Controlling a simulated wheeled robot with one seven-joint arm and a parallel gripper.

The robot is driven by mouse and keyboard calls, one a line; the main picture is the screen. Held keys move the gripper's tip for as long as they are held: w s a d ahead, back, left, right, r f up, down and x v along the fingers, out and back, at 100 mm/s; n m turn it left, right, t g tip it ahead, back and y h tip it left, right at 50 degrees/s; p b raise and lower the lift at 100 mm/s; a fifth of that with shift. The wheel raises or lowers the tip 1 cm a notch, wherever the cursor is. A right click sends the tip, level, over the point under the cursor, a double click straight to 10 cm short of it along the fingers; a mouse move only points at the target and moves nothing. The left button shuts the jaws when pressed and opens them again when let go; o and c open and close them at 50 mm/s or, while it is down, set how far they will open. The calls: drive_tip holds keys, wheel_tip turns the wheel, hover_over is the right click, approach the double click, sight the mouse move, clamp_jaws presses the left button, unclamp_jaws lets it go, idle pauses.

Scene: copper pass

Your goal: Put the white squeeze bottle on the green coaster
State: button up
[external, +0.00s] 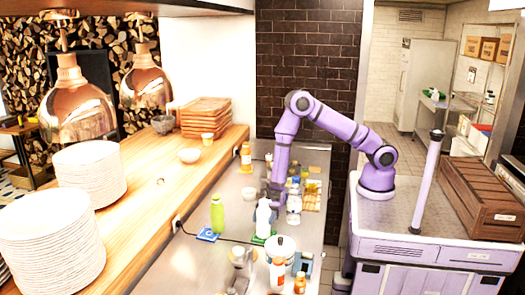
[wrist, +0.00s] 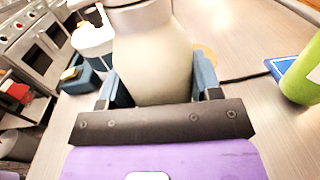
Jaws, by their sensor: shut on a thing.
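The white squeeze bottle (external: 263,219) stands upright near the middle of the steel counter in the external view. The green coaster (external: 256,240) shows at its base, mostly covered by it. I cannot tell whether the bottle touches the coaster or hangs just above it. My gripper (external: 272,205) comes in from behind the bottle. In the wrist view, my gripper (wrist: 158,90) is shut on the pale body of the bottle (wrist: 152,58), one finger on each side. The bottle's base and the coaster are hidden in that view.
A green bottle (external: 217,214) stands by a blue coaster (external: 207,235) to the left. A white lidded container (external: 281,246) and an orange-topped bottle (external: 277,274) stand close in front. Several bottles crowd behind my gripper. A black cable (wrist: 243,78) crosses the counter.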

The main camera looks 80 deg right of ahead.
drive_tip(key=shift+f, duration=0.15)
drive_tip(key=o, duration=1.1)
drive_tip(key=shift+d+r, duration=0.15)
drive_tip(key=shift+r, duration=0.05)
drive_tip(key=d, duration=0.2)
drive_tip(key=shift+d, duration=0.35)
wheel_tip(320, 180, up, 5)
drive_tip(key=shift+s+r, duration=0.1)
drive_tip(key=shift+r, duration=0.9)
